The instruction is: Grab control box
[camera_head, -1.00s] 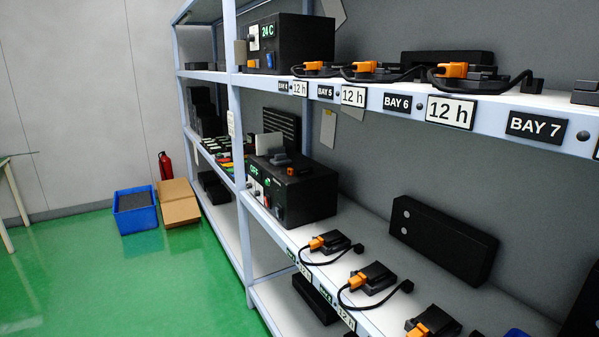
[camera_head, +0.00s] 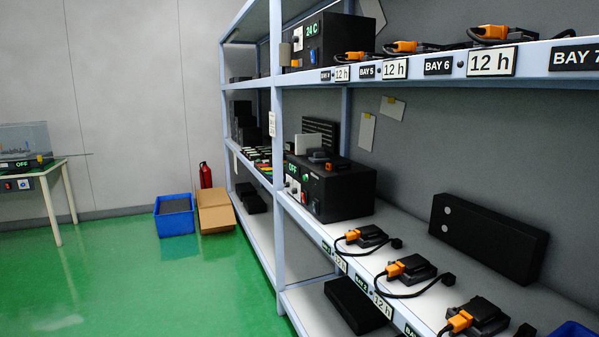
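A black control box (camera_head: 336,192) with a green OFF display, knobs and a red button on its front stands on the middle shelf, right of the shelf upright. Small grey and black items lie on its top. A second black box (camera_head: 325,45) with a green 24 C display stands on the upper shelf. On the white table at the far left is another unit (camera_head: 22,166) with a green OFF display and a red switch below it. I cannot tell which one the task names. Neither of my grippers is in view.
The shelf rack (camera_head: 279,190) fills the right side, with several orange-plugged battery packs (camera_head: 405,270) along its edge. A blue bin (camera_head: 175,217), a cardboard box (camera_head: 215,212) and a red extinguisher (camera_head: 205,176) stand by the back wall. The green floor (camera_head: 140,290) is clear.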

